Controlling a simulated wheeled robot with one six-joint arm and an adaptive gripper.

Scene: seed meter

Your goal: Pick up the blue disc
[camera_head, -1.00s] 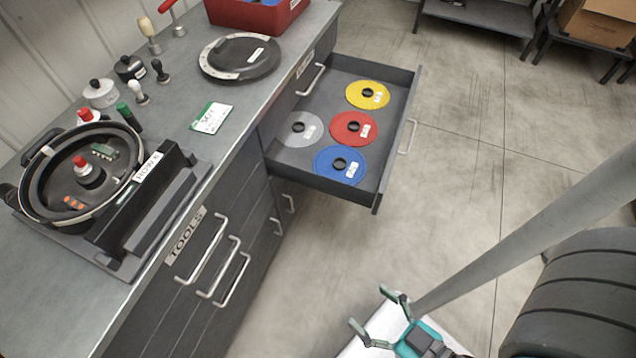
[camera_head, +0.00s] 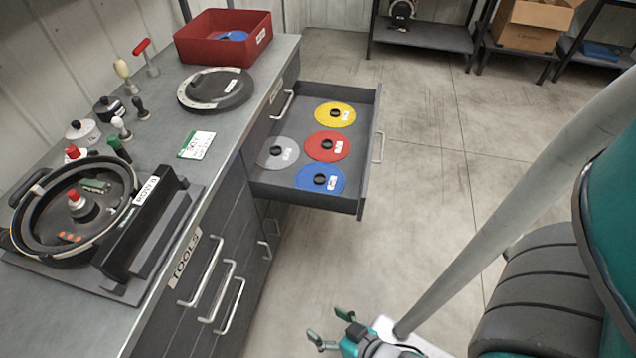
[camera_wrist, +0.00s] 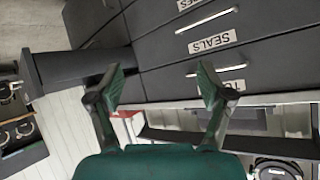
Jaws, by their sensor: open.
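The blue disc (camera_head: 309,183) lies flat in the open drawer (camera_head: 290,193), at the front end nearest me. It has a black knob (camera_head: 320,179) and a small white label. My gripper (camera_head: 324,328) is low over the floor at the bottom of the head view, below and apart from the drawer, open and empty. In the wrist view its two green fingers (camera_wrist: 160,85) are spread, facing the dark cabinet fronts; the blue disc does not show there.
A red disc (camera_head: 333,146), a yellow disc (camera_head: 342,114) and a grey disc (camera_head: 268,153) share the drawer. The counter (camera_head: 225,140) holds a seed meter (camera_head: 150,228) and a red bin (camera_head: 190,50). Floor right of the drawer is clear.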

